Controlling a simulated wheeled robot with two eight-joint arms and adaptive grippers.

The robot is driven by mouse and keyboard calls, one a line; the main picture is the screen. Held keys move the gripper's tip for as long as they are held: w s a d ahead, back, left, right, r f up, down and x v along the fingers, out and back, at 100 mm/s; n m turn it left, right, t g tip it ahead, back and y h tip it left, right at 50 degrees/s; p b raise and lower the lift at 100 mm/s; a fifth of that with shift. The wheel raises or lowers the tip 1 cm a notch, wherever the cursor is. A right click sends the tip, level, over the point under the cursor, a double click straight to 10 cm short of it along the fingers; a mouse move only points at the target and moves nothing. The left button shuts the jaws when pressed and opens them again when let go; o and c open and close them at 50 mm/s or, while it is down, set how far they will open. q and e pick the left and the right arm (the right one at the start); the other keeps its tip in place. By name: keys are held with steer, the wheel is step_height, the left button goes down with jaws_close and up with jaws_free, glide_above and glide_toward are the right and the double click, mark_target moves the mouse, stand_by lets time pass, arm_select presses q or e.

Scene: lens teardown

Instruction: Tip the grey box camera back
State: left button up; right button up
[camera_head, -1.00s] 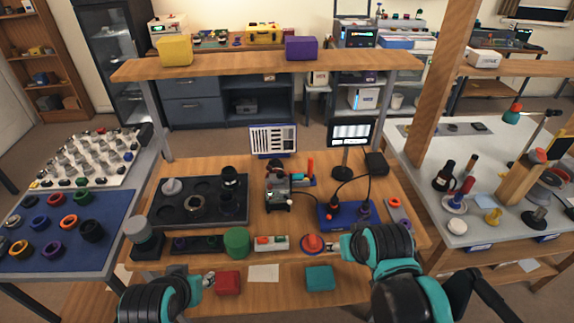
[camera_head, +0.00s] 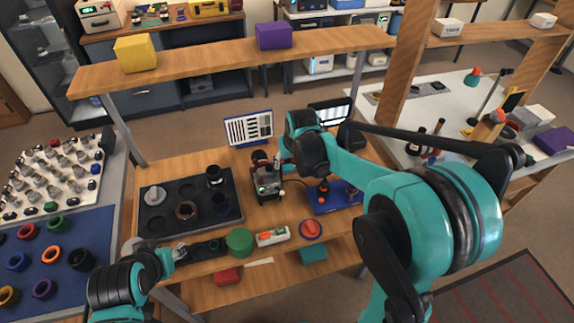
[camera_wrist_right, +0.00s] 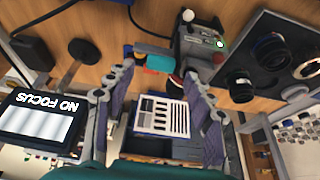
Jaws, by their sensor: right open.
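The grey box camera (camera_head: 267,183) stands on the wooden bench in the head view, right of the black tray. In the right wrist view the grey box (camera_wrist_right: 203,45) shows a small green light, with an orange and teal piece (camera_wrist_right: 160,63) beside it. My right gripper (camera_head: 285,160) is beside the box's upper right, partly hidden by my own arm. In the wrist view its fingers (camera_wrist_right: 160,80) are spread and empty, with the box just beyond the fingertips. My left gripper (camera_head: 181,252) is low at the bench's front left; its jaws are too small to read.
A striped chart panel (camera_head: 249,129) stands behind the box. A NO FOCUS screen (camera_wrist_right: 42,117) is close to my right gripper. The black tray (camera_head: 168,218), green cylinder (camera_head: 239,240), red round piece (camera_head: 311,229) and blue base (camera_head: 322,207) crowd the bench. A shelf (camera_head: 200,62) spans above.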

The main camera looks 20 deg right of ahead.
steer(key=shift+b+x, duration=0.3)
steer(key=shift+x, duration=1.1)
jaws_close()
